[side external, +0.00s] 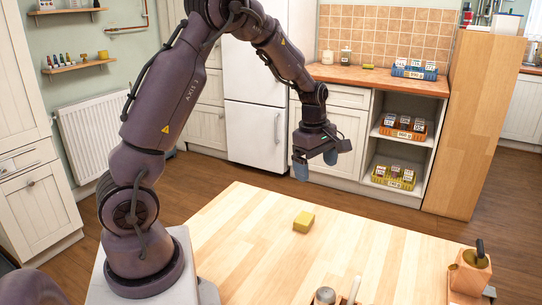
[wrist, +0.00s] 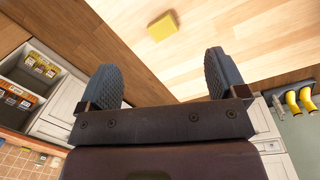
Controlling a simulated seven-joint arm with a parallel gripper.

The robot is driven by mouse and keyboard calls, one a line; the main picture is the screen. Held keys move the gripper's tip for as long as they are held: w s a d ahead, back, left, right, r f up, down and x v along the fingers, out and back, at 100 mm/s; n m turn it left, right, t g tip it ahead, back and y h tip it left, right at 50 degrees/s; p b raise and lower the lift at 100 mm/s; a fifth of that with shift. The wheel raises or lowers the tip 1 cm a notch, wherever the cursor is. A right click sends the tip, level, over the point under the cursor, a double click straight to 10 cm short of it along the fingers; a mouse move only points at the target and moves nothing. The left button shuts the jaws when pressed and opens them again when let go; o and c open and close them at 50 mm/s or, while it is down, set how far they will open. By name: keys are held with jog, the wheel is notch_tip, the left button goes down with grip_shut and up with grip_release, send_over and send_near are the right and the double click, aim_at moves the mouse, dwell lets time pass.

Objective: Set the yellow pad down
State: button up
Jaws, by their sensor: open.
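The yellow pad (side external: 303,222) is a small block lying flat on the light wooden table (side external: 250,225), near the middle of its visible top in the side view. In the wrist view the pad (wrist: 161,26) shows beyond and between the fingertips, apart from both. My gripper (side external: 321,163) hangs above and behind the pad in the side view, with clear space between them. Its two blue-grey fingers are spread wide in the wrist view (wrist: 163,75), with nothing between them.
A wooden block with a dark-handled tool (side external: 470,270) stands at the table's right. A small wooden holder (side external: 335,298) with a jar sits at the front edge. Shelves with baskets (side external: 400,130) stand behind. The table around the pad is clear.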

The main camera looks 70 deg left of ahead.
jog(key=s+d+r+m+t, duration=0.2)
jog(key=s+d+r+m, duration=0.6)
jog(key=d+r+m, duration=0.35)
jog(key=s+d+r+m+t, duration=0.2)
jog(key=s+d+m, duration=0.3)
jog(key=s+m, duration=0.5)
jog(key=shift+s+d+r+m, duration=0.3)
jog(key=shift+r+m, duration=0.05)
jog(key=shift+r, duration=0.3)
